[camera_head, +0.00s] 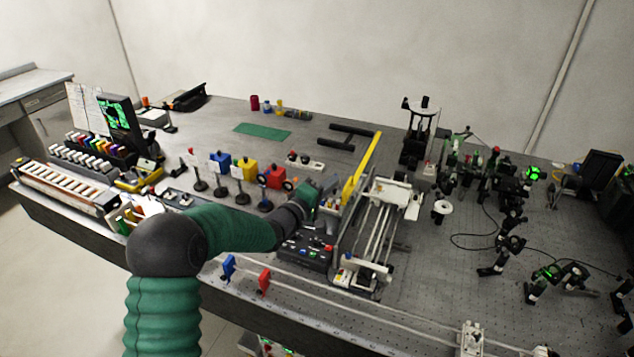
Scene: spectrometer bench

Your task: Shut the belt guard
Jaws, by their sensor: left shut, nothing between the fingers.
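The belt guard appears to be the long yellow-edged piece (365,165) along the left side of the belt unit (378,225). It stands raised and slanted, and the unit's pale rails show uncovered to its right. My left arm comes in from the lower left, and my left gripper (322,194) is shut and empty, just left of the guard and the unit. I cannot tell whether its fingertips touch the guard. The guard's lower part is hard to make out. My right gripper is not in view.
A black control box (305,251) sits below my left gripper. Several optics on posts (240,190) and coloured blocks (271,175) stand to its left. Black optical mounts and cables (510,220) crowd the right.

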